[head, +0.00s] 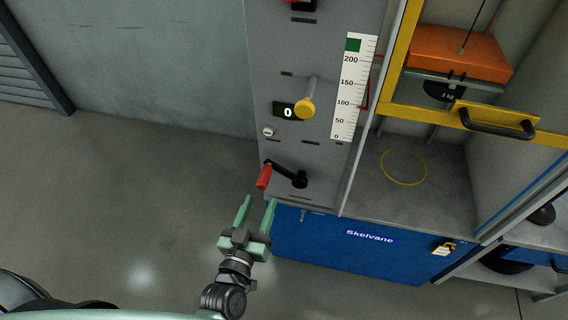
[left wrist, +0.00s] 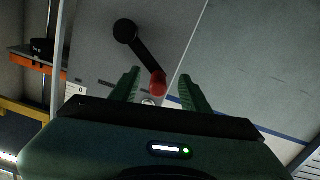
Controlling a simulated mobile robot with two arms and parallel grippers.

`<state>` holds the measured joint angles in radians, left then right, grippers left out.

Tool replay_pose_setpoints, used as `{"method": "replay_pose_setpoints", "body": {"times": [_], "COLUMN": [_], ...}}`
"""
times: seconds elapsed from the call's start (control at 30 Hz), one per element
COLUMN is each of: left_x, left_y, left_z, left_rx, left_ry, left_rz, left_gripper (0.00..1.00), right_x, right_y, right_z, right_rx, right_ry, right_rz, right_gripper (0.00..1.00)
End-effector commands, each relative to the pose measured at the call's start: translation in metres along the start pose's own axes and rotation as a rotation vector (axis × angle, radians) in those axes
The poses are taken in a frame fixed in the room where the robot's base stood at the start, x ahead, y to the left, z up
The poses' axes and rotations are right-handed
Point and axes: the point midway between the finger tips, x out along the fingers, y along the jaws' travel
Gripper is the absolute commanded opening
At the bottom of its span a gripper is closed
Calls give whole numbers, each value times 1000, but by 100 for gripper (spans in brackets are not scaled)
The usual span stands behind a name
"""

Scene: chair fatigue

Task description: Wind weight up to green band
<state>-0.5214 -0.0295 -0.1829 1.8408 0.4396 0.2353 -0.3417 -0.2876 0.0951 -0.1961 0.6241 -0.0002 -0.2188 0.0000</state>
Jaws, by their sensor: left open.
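A crank with a black arm (head: 285,173) and a red grip (head: 263,177) sits low on the grey panel. My left gripper (head: 258,201) is open and empty just below the red grip. In the left wrist view the red grip (left wrist: 158,83) appears between the two green fingers; I see no contact. A white scale (head: 348,100) marked 0 to above 200 has a green band (head: 353,45) at its top. My right gripper is out of view.
A yellow-knobbed lever (head: 304,108) and a display (head: 288,113) reading 0 are above the crank. The yellow-framed guard (head: 415,100) has a black handle (head: 495,128). A yellow ring (head: 404,167) marks the bay floor. Open floor lies left of the machine.

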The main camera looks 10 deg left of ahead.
Motion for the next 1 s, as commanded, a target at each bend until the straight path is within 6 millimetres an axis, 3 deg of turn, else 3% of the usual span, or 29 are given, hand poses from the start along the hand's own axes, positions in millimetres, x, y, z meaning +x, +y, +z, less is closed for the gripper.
{"method": "replay_pose_setpoints", "body": {"times": [0.03, 0.13, 0.4, 0.6, 0.97, 1.0], "left_x": [0, 6, 47, 71, 78, 78], "left_y": [0, 0, 0, -1, -1, -1], "left_z": [-11, -21, -24, -23, -22, -22], "left_rx": [-4, -9, -8, -8, -8, -8], "left_ry": [23, 44, 45, 41, 39, 39], "left_rz": [-5, -9, -8, -8, -8, -8], "left_gripper": [46, 46, 46, 46, 46, 41], "right_x": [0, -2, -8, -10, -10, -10], "right_y": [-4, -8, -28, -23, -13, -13], "right_z": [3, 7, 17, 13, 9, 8], "right_rx": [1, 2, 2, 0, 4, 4], "right_ry": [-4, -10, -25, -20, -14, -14], "right_rz": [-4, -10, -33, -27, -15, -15], "right_gripper": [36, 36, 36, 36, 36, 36]}}
